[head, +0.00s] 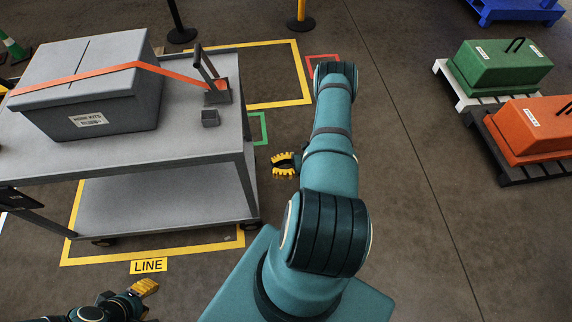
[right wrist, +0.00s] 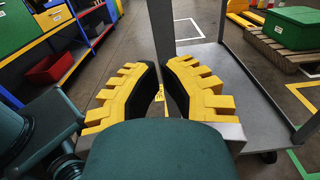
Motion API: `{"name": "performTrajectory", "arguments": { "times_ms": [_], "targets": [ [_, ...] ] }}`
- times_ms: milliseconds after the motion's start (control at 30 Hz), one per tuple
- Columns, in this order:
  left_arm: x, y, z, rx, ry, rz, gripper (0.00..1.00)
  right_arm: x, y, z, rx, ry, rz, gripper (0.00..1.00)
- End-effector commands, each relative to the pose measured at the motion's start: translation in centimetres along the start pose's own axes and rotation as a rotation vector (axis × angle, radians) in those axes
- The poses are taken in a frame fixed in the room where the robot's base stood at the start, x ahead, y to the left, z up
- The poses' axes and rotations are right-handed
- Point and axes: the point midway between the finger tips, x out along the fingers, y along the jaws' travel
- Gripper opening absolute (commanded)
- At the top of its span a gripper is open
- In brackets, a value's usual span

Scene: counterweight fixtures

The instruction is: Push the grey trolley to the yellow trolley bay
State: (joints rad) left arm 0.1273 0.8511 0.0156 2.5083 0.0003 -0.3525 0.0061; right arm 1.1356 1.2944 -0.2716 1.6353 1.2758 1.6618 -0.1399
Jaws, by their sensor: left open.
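The grey trolley (head: 155,205) stands at the left in the head view, with a bare lower shelf. In the right wrist view its post and shelf (right wrist: 235,90) are just beyond the fingers. A yellow floor outline (head: 200,247) labelled LINE (head: 149,267) runs around its near side; another yellow outline (head: 298,70) shows behind it. My right gripper (head: 285,163) is open beside the trolley's right end, apart from it in the head view. In the right wrist view its yellow fingers (right wrist: 160,85) are empty. My left gripper (head: 147,300) is open near the bottom edge, short of the trolley.
A strapped grey box (head: 110,115) and a lever device (head: 215,90) are on the trolley top. Green (head: 503,65) and orange (head: 535,125) weights sit on pallets at the right. Black (head: 181,34) and yellow (head: 300,22) posts stand behind. Floor right of my arm is clear.

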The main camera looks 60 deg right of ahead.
Motion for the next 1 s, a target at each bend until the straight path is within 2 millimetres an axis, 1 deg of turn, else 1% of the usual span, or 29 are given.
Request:
{"name": "performTrajectory", "arguments": {
  "times_ms": [33, 200, 300, 400, 567, 1000],
  "targets": [
    [-0.1, 0.0, 0.0, 0.0, 0.001, 0.0, 0.41, 1.2, 0.1, 0.1, 0.002, -0.001, 0.005, 0.0],
    [-0.2, 0.1, -0.1, -0.001, 0.002, 0.0, 0.41, 4.3, 0.1, 0.1, 0.001, -0.001, 0.005, 0.0],
    [-0.2, 0.1, -0.1, -0.001, 0.003, 0.0, 0.41, 5.7, 0.1, 0.0, 0.002, -0.001, 0.005, 0.0],
    [-0.2, 0.1, -0.1, -0.001, 0.003, 0.0, 0.41, 6.7, 0.1, 0.0, 0.002, 0.0, 0.003, 0.0],
    [-0.2, 0.1, -0.1, -0.001, 0.003, 0.0, 0.41, 7.4, 0.1, 0.0, 0.001, 0.0, 0.002, 0.0],
    [-0.2, 0.1, -0.1, -0.001, 0.003, 0.0, 0.41, 7.7, 0.1, 0.0, 0.001, 0.0, 0.002, 0.0]
  ]
}}
